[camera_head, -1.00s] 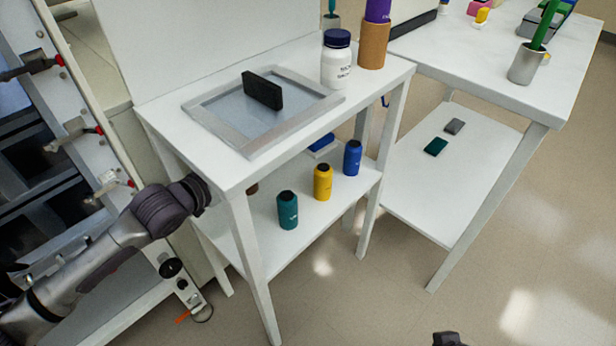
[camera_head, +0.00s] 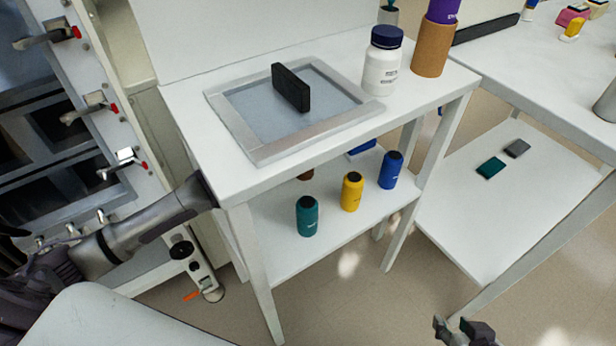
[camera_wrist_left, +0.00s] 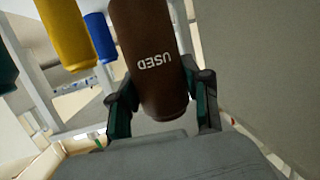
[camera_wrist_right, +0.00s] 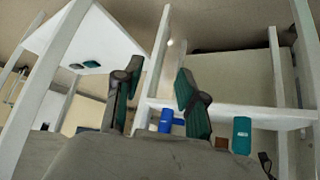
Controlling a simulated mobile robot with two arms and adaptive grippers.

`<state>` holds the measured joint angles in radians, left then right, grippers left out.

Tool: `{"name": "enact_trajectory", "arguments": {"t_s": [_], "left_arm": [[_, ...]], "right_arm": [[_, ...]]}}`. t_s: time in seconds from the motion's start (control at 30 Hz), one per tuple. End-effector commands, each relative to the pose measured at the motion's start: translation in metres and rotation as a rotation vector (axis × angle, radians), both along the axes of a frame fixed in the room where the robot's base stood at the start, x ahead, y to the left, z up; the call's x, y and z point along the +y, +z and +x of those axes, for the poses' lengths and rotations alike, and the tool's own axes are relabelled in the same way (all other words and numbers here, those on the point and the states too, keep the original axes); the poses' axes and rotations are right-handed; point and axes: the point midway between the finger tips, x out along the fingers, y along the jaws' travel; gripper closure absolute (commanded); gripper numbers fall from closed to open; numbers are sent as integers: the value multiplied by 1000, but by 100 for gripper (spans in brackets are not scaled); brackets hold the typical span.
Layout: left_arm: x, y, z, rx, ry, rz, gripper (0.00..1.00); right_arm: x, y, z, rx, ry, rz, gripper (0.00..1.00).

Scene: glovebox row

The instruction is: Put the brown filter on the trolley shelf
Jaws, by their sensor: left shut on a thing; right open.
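The brown filter, marked USED, fills the middle of the left wrist view (camera_wrist_left: 150,55). My left gripper (camera_wrist_left: 163,98) is shut on it, with a finger on each side. In the head view my left arm passes under the trolley's top, which hides that gripper; only a bit of the brown filter (camera_head: 305,174) shows behind the teal bottle. The white trolley shelf (camera_head: 275,250) is the lower board. I cannot tell whether the filter touches it. My right gripper (camera_head: 465,330) is open and empty at the bottom right, in front of the trolley.
Teal (camera_head: 307,216), yellow (camera_head: 351,192) and blue (camera_head: 391,170) bottles stand on the shelf. The trolley's top holds a grey-framed panel (camera_head: 232,118) with a black block (camera_head: 291,88) and a white jar (camera_head: 382,62). The shelf's front left is bare.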

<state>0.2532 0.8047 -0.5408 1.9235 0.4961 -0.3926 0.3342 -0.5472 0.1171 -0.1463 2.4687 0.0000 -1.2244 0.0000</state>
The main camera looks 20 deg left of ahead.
Motion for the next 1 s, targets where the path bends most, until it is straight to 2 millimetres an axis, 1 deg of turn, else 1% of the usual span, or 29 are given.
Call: {"name": "enact_trajectory", "arguments": {"t_s": [0.03, 0.1, 0.27, 0.37, 0.47, 0.6, 0.73, 1.0], "left_arm": [[0, -9, 0, 0, 0, -1, 94], [0, -16, 0, 1, -1, -1, 94], [0, -22, 0, -1, 0, 0, 94], [0, -30, 0, 0, 0, 0, 94], [0, -42, 0, -1, 0, 0, 94], [0, -57, 0, -1, 0, 0, 94], [0, -63, 0, -2, 0, 0, 94], [0, -63, 0, -2, 0, 0, 94]], "right_arm": [[3, 2, 9, -52, 4, 11, 60], [7, 10, 19, -112, 8, 25, 60], [11, 20, 31, -187, 14, 41, 60], [14, 25, 38, -238, 17, 52, 60], [20, 37, 51, -335, 24, 75, 60], [27, 59, 66, -473, 34, 107, 60], [30, 71, 72, -544, 38, 123, 60], [30, 74, 73, -553, 39, 126, 60]]}}
